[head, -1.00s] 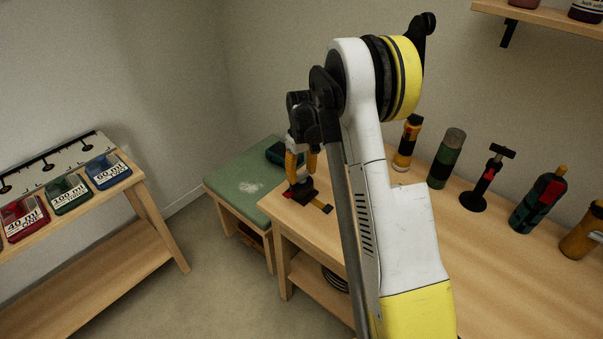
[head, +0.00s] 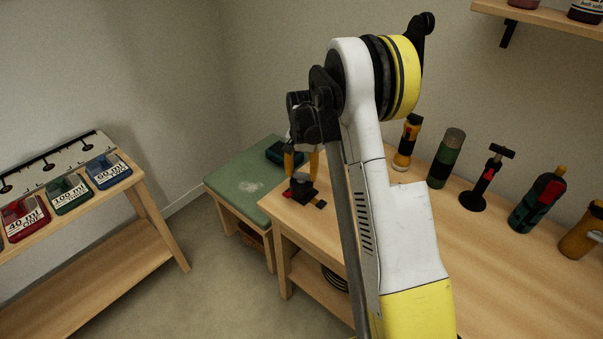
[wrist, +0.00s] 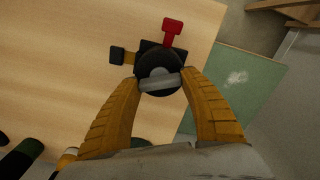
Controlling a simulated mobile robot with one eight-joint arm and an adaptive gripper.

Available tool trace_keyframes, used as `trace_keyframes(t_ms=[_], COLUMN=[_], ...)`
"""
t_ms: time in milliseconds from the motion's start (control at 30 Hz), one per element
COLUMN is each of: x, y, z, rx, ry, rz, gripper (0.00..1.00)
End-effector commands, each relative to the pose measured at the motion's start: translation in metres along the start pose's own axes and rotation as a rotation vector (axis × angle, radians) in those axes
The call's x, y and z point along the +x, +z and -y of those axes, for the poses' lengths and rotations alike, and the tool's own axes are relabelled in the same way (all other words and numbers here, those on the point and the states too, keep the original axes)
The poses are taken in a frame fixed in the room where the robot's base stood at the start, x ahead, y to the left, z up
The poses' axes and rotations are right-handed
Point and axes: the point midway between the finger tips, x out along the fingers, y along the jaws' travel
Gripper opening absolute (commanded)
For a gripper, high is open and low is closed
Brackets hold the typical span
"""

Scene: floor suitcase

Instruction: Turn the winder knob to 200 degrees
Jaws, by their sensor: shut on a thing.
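The winder (head: 303,192) sits near the far left corner of the wooden workbench, partly hidden by my gripper in the head view. In the wrist view its round black knob (wrist: 158,68) has a grey bar across it, lying nearly level with a slight tilt. A red tab (wrist: 172,30) sticks out above the knob, and a small dark tab (wrist: 117,55) sticks out to its left. My gripper (wrist: 160,84), with yellow-orange fingers, points down over the winder. Its fingertips are shut on the knob from both sides.
A green-topped stool (head: 240,180) carrying a dark case stands beside the bench. Several tools, including an orange flashlight (head: 407,145) and a green cylinder (head: 446,160), stand along the bench's back. A shelf with labelled bins (head: 68,192) is at left, with open floor between.

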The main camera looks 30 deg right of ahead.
Motion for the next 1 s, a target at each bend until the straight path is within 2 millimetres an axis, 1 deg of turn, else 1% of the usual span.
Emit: trace_keyframes(t_ms=[300,600,800,1000], x=[0.0007,0.0007,0.0007,0.0008], y=[0.0007,0.0007,0.0007,0.0007], z=[-0.0005,-0.0005,-0.0005,-0.0005], rx=[0.300,0.556,0.680,0.755], ry=[0.001,0.002,0.002,0.002], rz=[0.002,0.002,0.001,0.001], gripper=[0.22,0.22,0.22,0.22])
